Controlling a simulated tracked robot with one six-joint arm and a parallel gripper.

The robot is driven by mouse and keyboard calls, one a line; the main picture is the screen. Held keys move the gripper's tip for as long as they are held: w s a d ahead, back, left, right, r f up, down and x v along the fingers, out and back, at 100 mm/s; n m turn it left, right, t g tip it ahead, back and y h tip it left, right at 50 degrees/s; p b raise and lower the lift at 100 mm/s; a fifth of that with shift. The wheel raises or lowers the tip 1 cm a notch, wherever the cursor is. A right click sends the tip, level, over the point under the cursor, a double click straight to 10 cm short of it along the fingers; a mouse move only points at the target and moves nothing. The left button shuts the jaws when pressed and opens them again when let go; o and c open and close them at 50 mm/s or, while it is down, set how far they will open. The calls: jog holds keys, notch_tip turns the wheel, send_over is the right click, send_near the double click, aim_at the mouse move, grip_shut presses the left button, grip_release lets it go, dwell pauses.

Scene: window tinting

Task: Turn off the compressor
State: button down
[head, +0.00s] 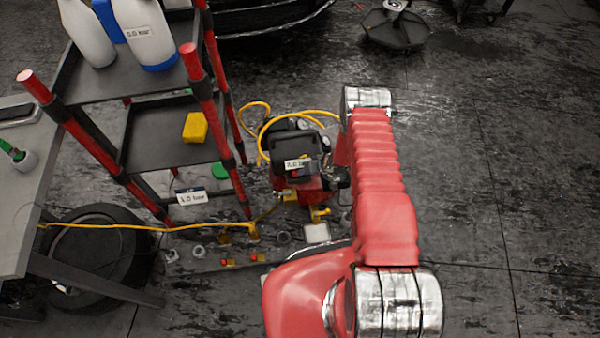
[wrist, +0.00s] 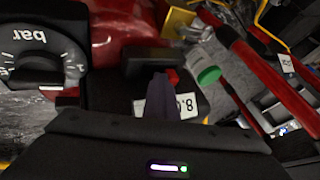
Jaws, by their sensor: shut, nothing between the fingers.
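The compressor stands on the floor in the middle of the head view, with a black top (head: 290,140), a red tank (head: 305,188) and a white label (head: 298,164). In the wrist view the red tank (wrist: 115,22) is at the upper left, and a small red part (wrist: 172,77), perhaps the switch, sits on a black housing (wrist: 145,62). My gripper (wrist: 161,80) is shut and empty, its dark fingertips right beside the red part. I cannot tell whether they touch. The fingers partly cover the label (wrist: 183,105). A round gauge marked bar (wrist: 70,72) is at the left.
A yellow hose (head: 130,226) runs from the table (head: 20,235) to the compressor. A red-and-black shelf (head: 150,150) with bottles (head: 145,35) stands close left. A tyre (head: 95,255) lies under the table. The floor (head: 500,180) to the right is clear.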

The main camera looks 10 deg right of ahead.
jog(key=shift+a, duration=0.2)
jog(key=shift+d, duration=0.5)
jog(key=d, duration=0.3)
jog(key=shift+s+d+f, duration=0.1)
jog(key=shift+d, duration=0.05)
jog(key=v, duration=1)
